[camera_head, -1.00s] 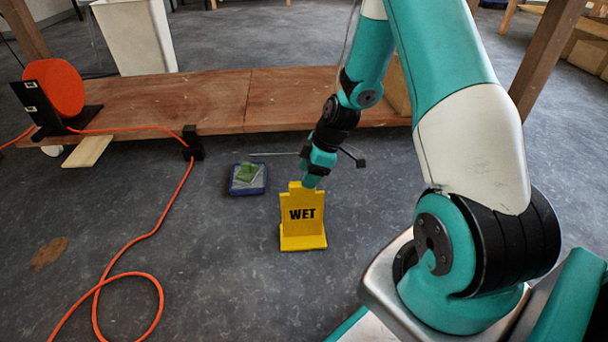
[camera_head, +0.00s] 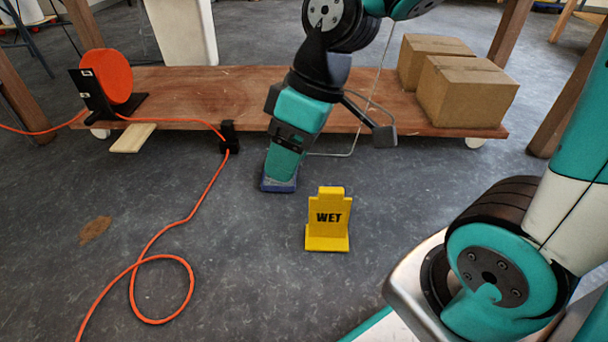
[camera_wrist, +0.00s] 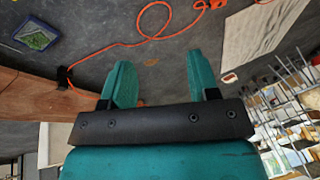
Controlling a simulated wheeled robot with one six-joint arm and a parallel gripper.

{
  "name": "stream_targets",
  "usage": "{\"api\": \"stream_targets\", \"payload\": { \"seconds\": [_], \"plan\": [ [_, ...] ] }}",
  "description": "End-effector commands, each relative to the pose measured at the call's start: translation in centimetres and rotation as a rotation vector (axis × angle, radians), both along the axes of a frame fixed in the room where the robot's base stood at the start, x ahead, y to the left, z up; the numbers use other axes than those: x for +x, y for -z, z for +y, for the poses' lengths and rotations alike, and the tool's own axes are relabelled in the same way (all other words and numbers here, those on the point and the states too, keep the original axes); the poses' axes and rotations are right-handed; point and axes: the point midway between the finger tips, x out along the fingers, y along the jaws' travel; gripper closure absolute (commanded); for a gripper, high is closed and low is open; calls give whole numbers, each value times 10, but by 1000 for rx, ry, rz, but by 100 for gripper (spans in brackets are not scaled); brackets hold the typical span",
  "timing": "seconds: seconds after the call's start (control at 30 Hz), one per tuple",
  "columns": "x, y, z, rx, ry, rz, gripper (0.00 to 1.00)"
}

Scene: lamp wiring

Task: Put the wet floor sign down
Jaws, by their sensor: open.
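The yellow wet floor sign (camera_head: 328,220) stands upright on the grey floor in the head view, its "WET" lettering facing me. Nothing holds it. My gripper (camera_head: 283,168) is up and to the left of the sign in the head view, apart from it, and hides most of a blue-edged pad (camera_head: 278,186) behind it. In the wrist view my gripper (camera_wrist: 159,66) has its two teal fingers spread, with nothing between them. The sign does not show in the wrist view.
A low wooden platform (camera_head: 190,95) lies behind, carrying two cardboard boxes (camera_head: 465,92) and an orange disc on a black stand (camera_head: 108,76). An orange cable (camera_head: 165,222) loops over the floor at left, through a black clip (camera_head: 229,137). Floor around the sign is clear.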

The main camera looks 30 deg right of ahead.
Motion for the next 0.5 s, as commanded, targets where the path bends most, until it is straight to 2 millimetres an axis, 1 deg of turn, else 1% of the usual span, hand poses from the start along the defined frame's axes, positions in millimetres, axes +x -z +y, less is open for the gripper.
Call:
{"api": "stream_targets", "payload": {
  "seconds": [0.03,0.1,0.2,0.3,0.5],
  "plan": [
    [-23,-12,13,-1,6,11,45],
    [-48,-20,22,-5,31,39,45],
    [-70,-27,28,-9,59,63,45],
    [-79,-29,28,-13,74,76,45],
    [-80,-29,28,-13,79,79,45]
  ]
}}
